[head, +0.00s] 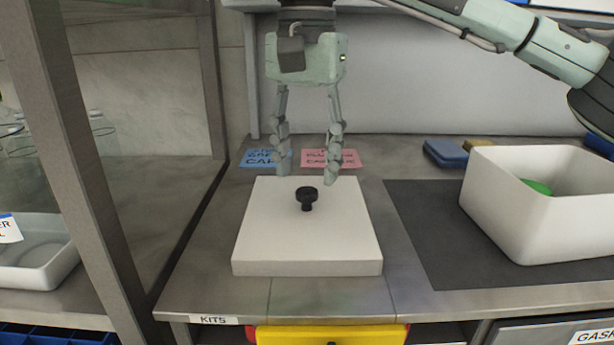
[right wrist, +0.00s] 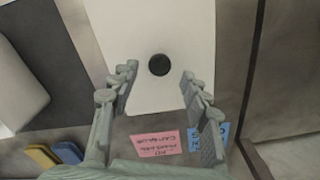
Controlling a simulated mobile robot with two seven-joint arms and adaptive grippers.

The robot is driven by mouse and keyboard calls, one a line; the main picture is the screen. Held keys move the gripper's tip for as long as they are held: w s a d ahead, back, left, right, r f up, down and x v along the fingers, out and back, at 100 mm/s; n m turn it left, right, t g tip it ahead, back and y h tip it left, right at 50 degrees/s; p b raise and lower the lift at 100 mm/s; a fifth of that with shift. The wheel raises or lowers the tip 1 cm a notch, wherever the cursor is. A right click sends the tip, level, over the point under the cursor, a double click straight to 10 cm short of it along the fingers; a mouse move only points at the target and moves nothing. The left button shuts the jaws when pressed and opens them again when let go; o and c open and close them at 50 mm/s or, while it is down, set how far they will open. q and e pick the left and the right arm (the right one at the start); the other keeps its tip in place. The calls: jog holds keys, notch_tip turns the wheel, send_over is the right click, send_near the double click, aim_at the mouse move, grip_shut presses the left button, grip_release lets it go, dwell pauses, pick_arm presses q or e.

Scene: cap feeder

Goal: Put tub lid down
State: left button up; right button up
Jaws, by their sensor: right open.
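The white tub lid (head: 265,235) lies flat on the grey counter, with a black knob (head: 306,198) standing up at its middle. Lid and knob also show in the right wrist view, the lid (right wrist: 150,25) behind the round knob (right wrist: 159,65). My right gripper (head: 306,174) is open and empty above the far part of the lid, its fingers pointing down. In the right wrist view the fingers stand apart on either side of the knob, without visible contact. The open white tub (head: 500,215) stands to the right with something green (head: 538,188) inside. My left gripper is not in view.
A dark mat (head: 425,240) lies between lid and tub. Blue (head: 262,158) and pink (head: 345,158) labels lie behind the lid. A blue sponge-like block (head: 445,153) lies behind the mat. A dark upright post (head: 85,150) and a white tray (head: 40,265) are at left.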

aim_at(307, 190)
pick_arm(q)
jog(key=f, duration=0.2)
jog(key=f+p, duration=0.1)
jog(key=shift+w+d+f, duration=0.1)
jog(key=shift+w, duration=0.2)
pick_arm(e)
notch_tip(307, 190, up, 9)
